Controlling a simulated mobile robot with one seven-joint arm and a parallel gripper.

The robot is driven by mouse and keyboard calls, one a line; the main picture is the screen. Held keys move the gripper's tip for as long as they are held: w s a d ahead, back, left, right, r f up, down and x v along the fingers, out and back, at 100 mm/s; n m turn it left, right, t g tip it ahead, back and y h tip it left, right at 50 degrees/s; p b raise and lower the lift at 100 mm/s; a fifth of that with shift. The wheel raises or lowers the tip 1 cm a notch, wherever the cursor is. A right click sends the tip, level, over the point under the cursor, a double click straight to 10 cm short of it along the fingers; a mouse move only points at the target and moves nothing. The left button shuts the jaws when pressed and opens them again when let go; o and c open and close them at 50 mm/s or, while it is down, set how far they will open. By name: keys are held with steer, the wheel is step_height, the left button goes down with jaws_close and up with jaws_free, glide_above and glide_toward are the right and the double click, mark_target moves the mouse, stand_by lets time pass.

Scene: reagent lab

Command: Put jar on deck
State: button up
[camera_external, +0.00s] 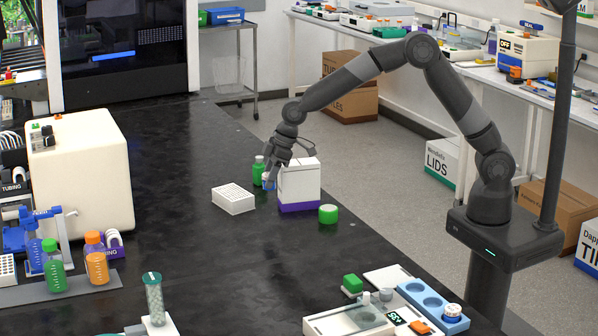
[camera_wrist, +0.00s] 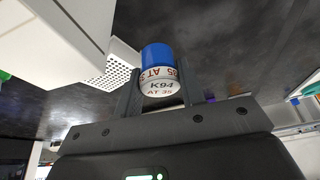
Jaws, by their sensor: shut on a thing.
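A finger lies on each side of the jar in the wrist view. In the external view my gripper (camera_external: 270,179) points down behind the white box, and the jar is a small, partly hidden patch there. I cannot tell whether it touches the bench. A blue deck (camera_external: 412,286) with round recesses lies at the front right, and a similar white-lidded jar (camera_external: 452,310) stands in its nearest recess.
A white box with a purple base (camera_external: 300,187) stands right beside my gripper. A green bottle (camera_external: 258,172) and a white perforated rack (camera_external: 233,199) are to the left. The black bench (camera_external: 230,275) is clear in the middle.

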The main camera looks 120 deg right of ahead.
steer(key=d, duration=0.2)
steer(key=d+r, duration=0.1)
steer(key=d, duration=0.2)
steer(key=shift+s+d, duration=0.15)
steer(key=shift+s, duration=0.05)
steer(key=w+a+f, duration=0.2)
steer(key=w, duration=0.1)
steer(key=w+a+f, duration=0.4)
steer(key=w+a, duration=0.1)
steer(key=shift+w+a+f, duration=0.1)
steer(key=shift+w+f, duration=0.2)
steer(key=shift+f, duration=0.05)
steer(key=f, duration=0.3)
steer(key=shift+w+a+f, duration=0.1)
steer(key=shift+w, duration=0.15)
steer(key=shift+f, duration=0.3)
steer(key=shift+f, duration=0.1)
steer(key=o, duration=1)
steer(key=shift+f, duration=0.1)
